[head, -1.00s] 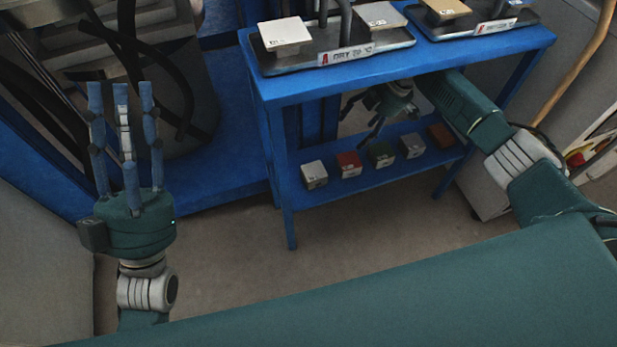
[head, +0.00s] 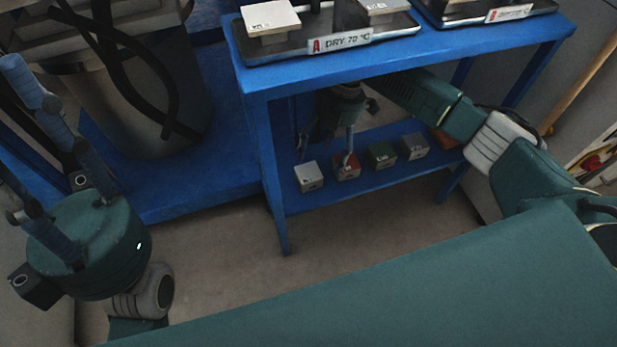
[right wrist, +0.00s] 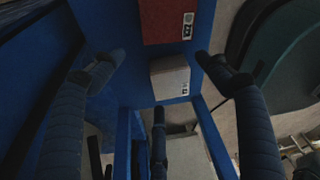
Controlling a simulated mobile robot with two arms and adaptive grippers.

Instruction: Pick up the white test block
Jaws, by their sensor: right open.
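The white test block (head: 308,177) sits at the left end of the blue lower shelf. In the right wrist view it is the pale block (right wrist: 170,78) near the middle, beside a red block. My right gripper (head: 326,148) reaches in under the upper shelf, over the white and red blocks. In the wrist view the right gripper (right wrist: 163,88) has its fingers spread, with the white block between and beyond them. Nothing is held. My left gripper (head: 14,118) is at the left, fingers apart and empty, partly cut off by the frame edge.
The upper shelf (head: 400,66) holds test stations above my right arm. Table legs stand close by.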

